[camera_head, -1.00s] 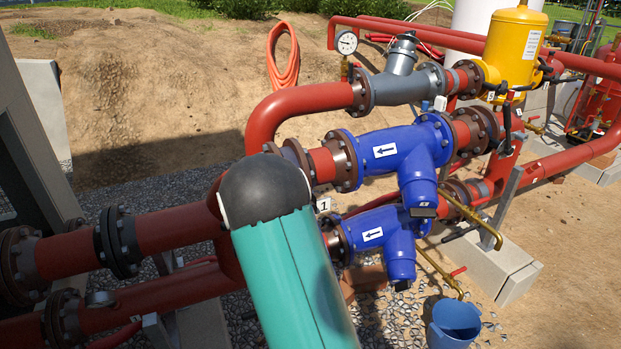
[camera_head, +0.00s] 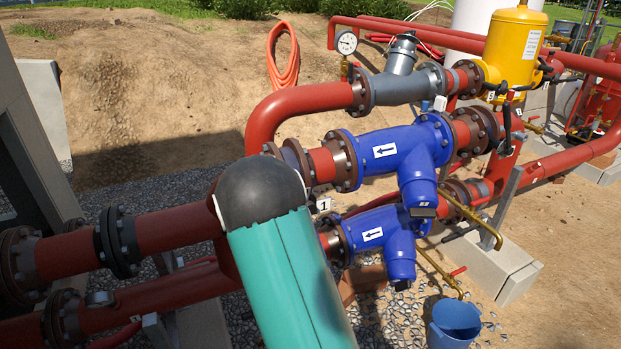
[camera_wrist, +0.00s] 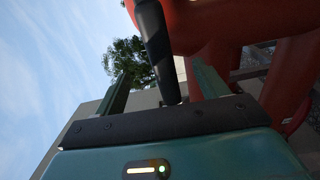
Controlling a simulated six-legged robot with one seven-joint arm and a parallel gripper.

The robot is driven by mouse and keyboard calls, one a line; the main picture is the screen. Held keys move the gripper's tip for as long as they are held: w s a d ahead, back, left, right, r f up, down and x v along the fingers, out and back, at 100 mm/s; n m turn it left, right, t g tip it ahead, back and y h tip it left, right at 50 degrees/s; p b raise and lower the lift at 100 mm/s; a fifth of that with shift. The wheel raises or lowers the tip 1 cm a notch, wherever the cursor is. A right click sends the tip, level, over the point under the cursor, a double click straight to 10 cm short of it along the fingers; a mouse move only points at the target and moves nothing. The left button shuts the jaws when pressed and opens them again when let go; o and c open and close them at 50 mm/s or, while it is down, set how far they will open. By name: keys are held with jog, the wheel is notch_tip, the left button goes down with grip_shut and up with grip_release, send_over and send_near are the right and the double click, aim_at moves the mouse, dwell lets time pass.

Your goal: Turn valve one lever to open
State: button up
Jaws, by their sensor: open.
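In the wrist view, a dark lever (camera_wrist: 155,40) comes down from the top, in front of a red pipe body (camera_wrist: 225,25). Its lower end lies between the two fingers of my gripper (camera_wrist: 160,72), which is open. Gaps show on both sides of the lever, so it is not clamped. In the head view, a white tag marked 1 (camera_head: 323,205) sits right beside my teal and black arm. My arm hides the valve behind it, and my gripper and the lever do not show there.
Two blue strainers (camera_head: 385,150) with arrow labels stand right of my arm. Red flanged pipes (camera_head: 165,231) run left. A yellow vessel (camera_head: 513,45), a gauge (camera_head: 346,42) and a blue bucket (camera_head: 455,322) are farther right. Open dirt lies behind the pipes.

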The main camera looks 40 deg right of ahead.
jog(key=v, duration=0.6)
dwell(0.5)
